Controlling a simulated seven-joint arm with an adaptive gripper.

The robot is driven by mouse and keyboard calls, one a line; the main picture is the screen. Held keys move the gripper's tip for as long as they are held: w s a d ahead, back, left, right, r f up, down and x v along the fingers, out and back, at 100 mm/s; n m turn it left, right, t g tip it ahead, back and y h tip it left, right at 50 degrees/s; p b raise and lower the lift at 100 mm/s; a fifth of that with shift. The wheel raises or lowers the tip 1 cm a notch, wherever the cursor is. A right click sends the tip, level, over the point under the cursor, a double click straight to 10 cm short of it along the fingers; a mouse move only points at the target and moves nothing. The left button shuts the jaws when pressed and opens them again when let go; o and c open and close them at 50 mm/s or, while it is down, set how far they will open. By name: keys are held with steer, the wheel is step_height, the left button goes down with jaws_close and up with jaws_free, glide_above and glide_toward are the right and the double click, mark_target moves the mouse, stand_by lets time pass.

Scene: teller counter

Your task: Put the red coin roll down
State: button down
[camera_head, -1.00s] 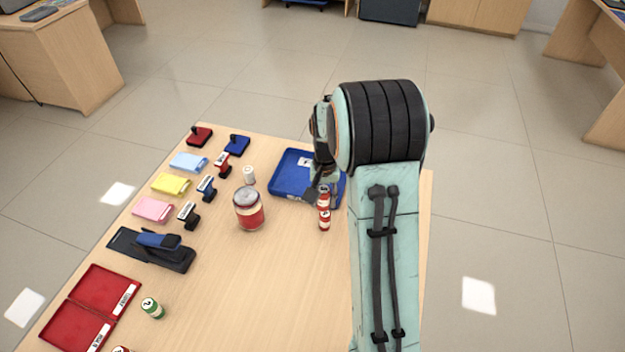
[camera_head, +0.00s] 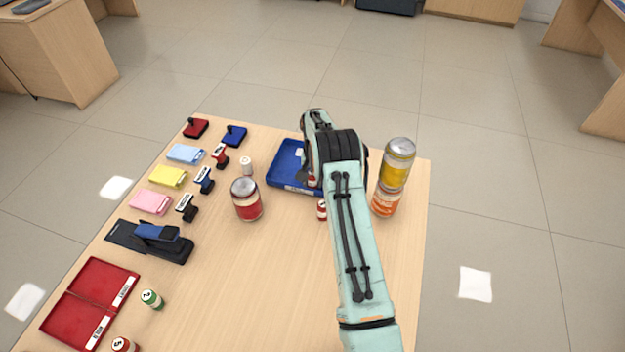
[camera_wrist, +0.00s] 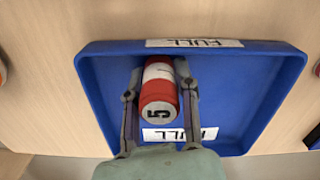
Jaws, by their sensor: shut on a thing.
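My gripper (camera_wrist: 158,78) is shut on a red coin roll (camera_wrist: 159,97) with a white band and a 5 on its end. The wrist view shows the roll between both fingers, within the outline of the blue tray (camera_wrist: 98,105) marked FULL. I cannot tell whether the roll touches the tray floor. In the head view, the blue tray (camera_head: 283,165) is at the back of the table, partly hidden by my arm, and little of the held roll (camera_head: 311,181) shows.
Another red roll (camera_head: 321,210) stands just in front of the tray. A large red can (camera_head: 246,200) is left of it.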

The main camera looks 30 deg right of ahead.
steer(key=shift+f, duration=0.2)
steer(key=c, duration=0.8)
jaws_free()
steer(key=shift+c, duration=0.2)
steer(key=shift+r, duration=0.1)
step_height(320, 180, up, 12)
steer(key=shift+r, duration=0.15)
steer(key=s+a+r+n, duration=0.3)
steer(key=s+a+r, duration=0.9)
steer(key=r, duration=0.1)
steer(key=s+a+n, duration=0.2)
steer(key=s+a, duration=0.2)
steer(key=s, duration=0.7)
steer(key=s+a+f+n, duration=0.1)
steer(key=s+a+n, duration=0.1)
steer(key=s, duration=1)
steer(key=shift+s+a+f+y, duration=0.2)
steer(key=shift+a+y, duration=0.2)
steer(key=shift+a, duration=0.5)
